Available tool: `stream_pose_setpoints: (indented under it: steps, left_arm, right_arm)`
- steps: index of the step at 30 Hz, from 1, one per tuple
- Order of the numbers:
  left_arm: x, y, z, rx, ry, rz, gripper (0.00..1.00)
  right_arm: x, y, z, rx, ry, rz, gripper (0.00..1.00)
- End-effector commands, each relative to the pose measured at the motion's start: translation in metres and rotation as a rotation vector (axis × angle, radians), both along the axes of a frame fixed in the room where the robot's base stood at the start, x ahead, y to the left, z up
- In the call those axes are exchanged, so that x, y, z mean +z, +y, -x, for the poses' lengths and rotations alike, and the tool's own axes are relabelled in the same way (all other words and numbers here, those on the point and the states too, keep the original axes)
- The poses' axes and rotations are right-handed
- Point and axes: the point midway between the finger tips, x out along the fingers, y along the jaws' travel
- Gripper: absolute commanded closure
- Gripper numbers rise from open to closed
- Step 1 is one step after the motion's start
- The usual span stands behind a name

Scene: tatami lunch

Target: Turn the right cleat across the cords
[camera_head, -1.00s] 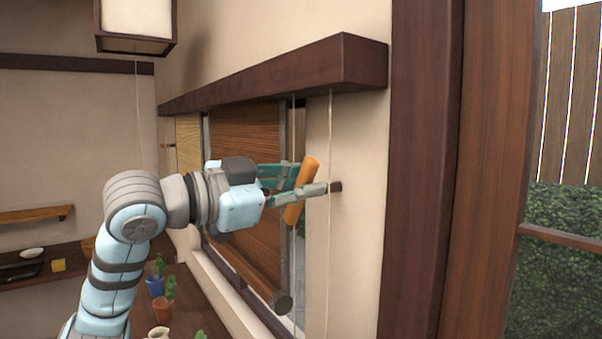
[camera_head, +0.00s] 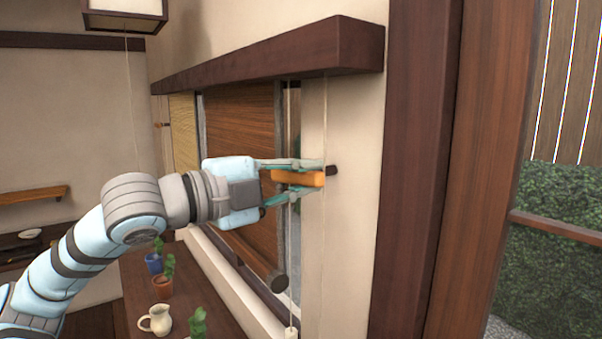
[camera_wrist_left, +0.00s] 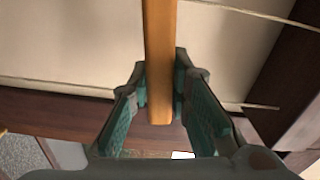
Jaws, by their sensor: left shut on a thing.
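The right cleat (camera_head: 290,177) is an orange wooden bar on the wall beside the window. It lies nearly level in the head view. My left gripper (camera_head: 307,178) is shut on it, one finger above and one below. In the left wrist view the cleat (camera_wrist_left: 160,55) runs upright between my finger pads (camera_wrist_left: 161,88). A thin pale cord (camera_head: 324,120) hangs by the cleat's right end, and another cord (camera_head: 289,110) hangs farther left. Whether the cleat crosses both cords is unclear. My right gripper is out of view.
A dark wooden valance (camera_head: 290,55) juts out above the window. A brown blind (camera_head: 238,120) hangs behind my gripper. Potted plants (camera_head: 162,278) and a cream pitcher (camera_head: 156,320) stand on the shelf below. A dark post (camera_head: 410,180) stands to the right.

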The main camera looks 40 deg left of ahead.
Motion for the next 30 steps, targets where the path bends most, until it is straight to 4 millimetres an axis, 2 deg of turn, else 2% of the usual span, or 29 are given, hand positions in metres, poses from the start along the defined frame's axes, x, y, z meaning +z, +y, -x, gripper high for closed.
stream_pose_setpoints:
  steps: [9,25,26,30]
  left_arm:
    - [-0.0031,0.0002,-0.0002,0.002,-0.038,-0.129,1.0]
    - [-0.0031,0.0,0.0,0.001,-0.046,-0.154,1.0]
    - [-0.003,0.0001,0.0,0.001,-0.046,-0.154,0.81]
    - [-0.003,0.0001,0.0,0.001,-0.046,-0.153,0.62]
  right_arm:
    - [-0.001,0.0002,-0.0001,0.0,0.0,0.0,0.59]
    - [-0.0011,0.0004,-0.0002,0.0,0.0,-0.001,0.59]
    - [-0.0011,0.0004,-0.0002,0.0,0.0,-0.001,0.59]
    - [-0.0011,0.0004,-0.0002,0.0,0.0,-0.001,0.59]
